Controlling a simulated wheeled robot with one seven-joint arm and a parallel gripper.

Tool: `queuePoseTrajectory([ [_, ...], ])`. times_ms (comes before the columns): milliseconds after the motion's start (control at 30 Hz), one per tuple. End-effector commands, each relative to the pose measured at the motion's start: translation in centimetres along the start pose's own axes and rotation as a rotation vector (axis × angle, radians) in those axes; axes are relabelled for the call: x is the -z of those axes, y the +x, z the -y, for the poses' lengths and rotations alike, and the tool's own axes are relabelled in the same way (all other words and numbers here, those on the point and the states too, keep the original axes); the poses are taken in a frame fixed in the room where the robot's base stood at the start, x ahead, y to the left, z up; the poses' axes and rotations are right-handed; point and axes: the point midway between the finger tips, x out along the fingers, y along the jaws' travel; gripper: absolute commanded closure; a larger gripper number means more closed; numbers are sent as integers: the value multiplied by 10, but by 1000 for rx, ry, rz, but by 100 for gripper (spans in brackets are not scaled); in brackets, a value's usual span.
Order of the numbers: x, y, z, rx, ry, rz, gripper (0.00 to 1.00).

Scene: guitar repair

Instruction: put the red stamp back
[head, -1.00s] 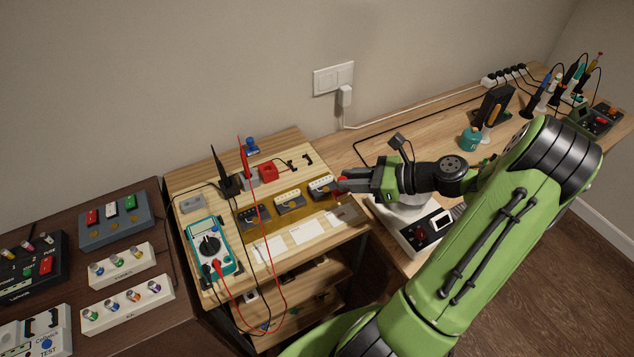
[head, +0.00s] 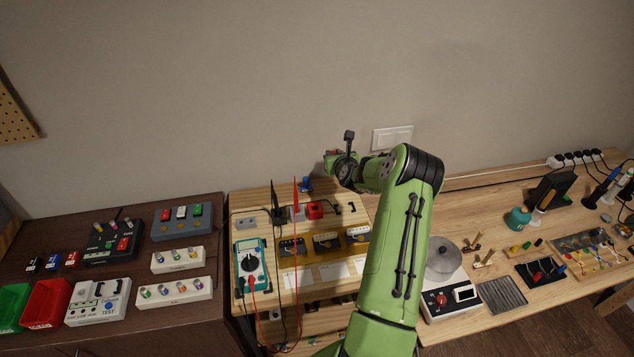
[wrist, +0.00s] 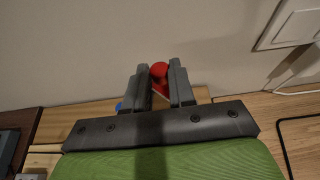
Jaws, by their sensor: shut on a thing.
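The red stamp shows in the wrist view (wrist: 159,72), its round red end between the two dark fingers. My gripper (wrist: 160,84) is shut on it. In the head view my gripper (head: 331,155) is raised above the back of the wooden bench, in front of the wall; only a small bit of red shows at its tip. A blue stamp (head: 305,185) stands at the back of that bench, below and left of my gripper. A red block (head: 314,210) with a dark opening sits in front of it. The stamp's lower end is hard to make out.
A teal multimeter (head: 250,262) and its upright red and black probes stand left of the red block. Yellow-fronted boxes with meters (head: 326,243) line the middle. A scale (head: 446,290) is at right. The wall socket (head: 392,138) is behind my arm.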

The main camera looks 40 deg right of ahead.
Motion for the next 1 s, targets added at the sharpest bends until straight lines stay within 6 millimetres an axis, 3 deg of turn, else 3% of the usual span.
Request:
queuePoseTrajectory([
  [33,17,6,0,-1,3,-7,95],
  [100,33,12,0,-1,1,-7,95],
  [433,81,32,-1,-3,-1,-6,95],
  [800,88,35,0,-3,-1,-3,95],
  [833,87,34,0,-3,-1,-4,71],
  [967,87,34,0,-3,-1,-4,51],
  [1000,87,34,0,-3,-1,-4,50],
])
